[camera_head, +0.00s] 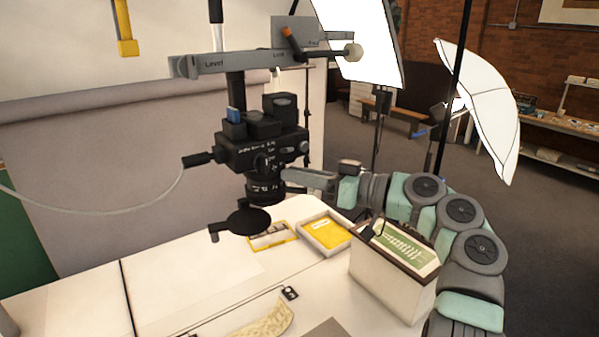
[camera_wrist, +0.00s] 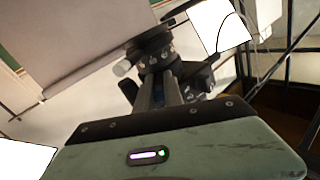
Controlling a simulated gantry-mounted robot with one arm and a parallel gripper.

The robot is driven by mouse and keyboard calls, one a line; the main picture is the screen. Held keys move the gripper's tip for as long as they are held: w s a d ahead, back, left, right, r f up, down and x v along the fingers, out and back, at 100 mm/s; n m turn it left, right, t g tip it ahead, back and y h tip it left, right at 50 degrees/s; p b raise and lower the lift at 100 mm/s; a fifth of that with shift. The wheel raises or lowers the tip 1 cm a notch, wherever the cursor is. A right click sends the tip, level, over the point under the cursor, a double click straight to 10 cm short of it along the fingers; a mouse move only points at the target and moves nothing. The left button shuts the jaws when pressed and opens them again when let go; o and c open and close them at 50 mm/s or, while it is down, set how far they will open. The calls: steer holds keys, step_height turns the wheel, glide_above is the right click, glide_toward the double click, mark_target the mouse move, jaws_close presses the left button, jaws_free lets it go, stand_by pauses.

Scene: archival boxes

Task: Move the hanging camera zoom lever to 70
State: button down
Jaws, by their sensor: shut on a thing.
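The hanging camera (camera_head: 262,138) is black and hangs lens down from a grey bracket above the table. Its lens (camera_head: 265,188) points at the tabletop, and a dark round disc (camera_head: 248,222) sits below it. My gripper (camera_head: 284,176) reaches in from the right, its fingertips at the side of the lens. In the wrist view my gripper (camera_wrist: 165,75) is shut with its fingers close together at the dark camera body (camera_wrist: 150,48). The zoom lever between the fingertips is too small and hidden to make out. The zoom reading cannot be read.
A grey bar (camera_head: 235,63) marked "Level" and "Lock" runs above the camera. A cable leaves the camera's left side. The left tabletop is mostly clear.

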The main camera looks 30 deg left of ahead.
stand_by(0.4)
steer(key=c, duration=1.5)
jaws_free()
steer(key=shift+a, duration=0.1)
steer(key=shift+o, duration=0.2)
steer(key=w+d+b, duration=0.1)
steer(key=d+b, duration=0.1)
steer(key=d, duration=0.8)
steer(key=shift+w+d, duration=0.25)
steer(key=shift+d, duration=0.1)
